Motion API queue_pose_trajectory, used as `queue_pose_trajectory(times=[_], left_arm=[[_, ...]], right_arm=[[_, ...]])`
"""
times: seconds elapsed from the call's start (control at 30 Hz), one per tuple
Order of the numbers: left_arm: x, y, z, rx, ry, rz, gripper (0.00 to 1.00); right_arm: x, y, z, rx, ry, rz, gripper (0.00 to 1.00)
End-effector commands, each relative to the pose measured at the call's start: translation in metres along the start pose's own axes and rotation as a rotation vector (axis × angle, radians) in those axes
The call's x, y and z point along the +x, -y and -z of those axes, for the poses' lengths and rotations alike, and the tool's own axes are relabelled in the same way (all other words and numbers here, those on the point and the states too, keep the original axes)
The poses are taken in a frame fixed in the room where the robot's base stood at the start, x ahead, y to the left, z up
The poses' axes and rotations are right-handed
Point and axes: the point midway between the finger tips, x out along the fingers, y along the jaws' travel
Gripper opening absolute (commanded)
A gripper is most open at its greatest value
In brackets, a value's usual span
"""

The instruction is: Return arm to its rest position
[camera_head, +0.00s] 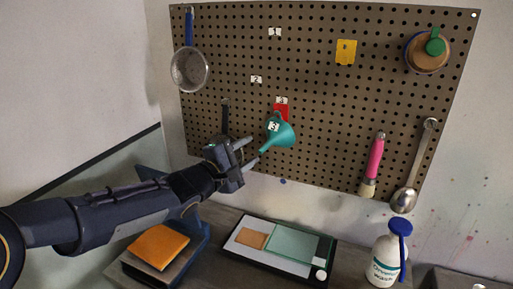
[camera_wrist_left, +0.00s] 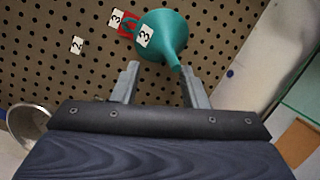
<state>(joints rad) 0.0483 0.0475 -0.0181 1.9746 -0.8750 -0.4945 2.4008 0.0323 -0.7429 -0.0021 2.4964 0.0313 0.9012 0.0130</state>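My left gripper (camera_head: 249,152) is in front of the pegboard, its two fingers spread apart and pointing at the board. A teal funnel (camera_head: 283,134) with a "3" label hangs on the board just beyond the fingertips, by a red tag marked 3. In the left wrist view the fingers of the left gripper (camera_wrist_left: 158,85) are open with nothing between them. The funnel (camera_wrist_left: 163,35) is beyond them there, its spout tip close to the right finger; I cannot tell whether they touch. My right gripper is not in view.
The pegboard (camera_head: 310,75) also holds a strainer (camera_head: 190,70), a pink-handled tool (camera_head: 375,158), a ladle (camera_head: 405,199) and a round pan-like item (camera_head: 428,52). Below, the counter bears a tray (camera_head: 237,262), orange cloth (camera_head: 158,246) and white bottle (camera_head: 383,260).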

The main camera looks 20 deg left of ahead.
Motion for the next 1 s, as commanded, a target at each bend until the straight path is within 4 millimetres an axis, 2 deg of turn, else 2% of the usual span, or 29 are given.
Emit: queue_pose_trajectory(times=[0.1,0.37,0.47,0.57,0.67,0.77,0.87,1.0], left_arm=[[-0.015,-0.001,0.0,0.001,0.0,-0.001,0.4],[-0.026,0.0,0.002,0.027,-0.021,0.005,0.4],[-0.04,0.002,0.012,0.125,-0.095,0.032,0.4],[-0.067,0.011,0.026,0.292,-0.208,0.115,0.4],[-0.104,0.032,0.037,0.483,-0.293,0.268,0.4],[-0.143,0.061,0.04,0.661,-0.301,0.458,0.4],[-0.183,0.097,0.032,0.824,-0.221,0.652,0.4],[-0.235,0.147,0.007,1.018,0.017,0.859,0.4]], right_arm=[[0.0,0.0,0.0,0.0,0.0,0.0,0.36],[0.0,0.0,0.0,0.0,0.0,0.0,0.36],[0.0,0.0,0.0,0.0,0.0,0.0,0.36],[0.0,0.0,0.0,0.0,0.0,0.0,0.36],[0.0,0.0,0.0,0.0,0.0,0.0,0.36],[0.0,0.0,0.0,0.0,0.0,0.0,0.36],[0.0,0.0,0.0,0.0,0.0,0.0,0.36],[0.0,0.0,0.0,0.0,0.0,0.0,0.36]])
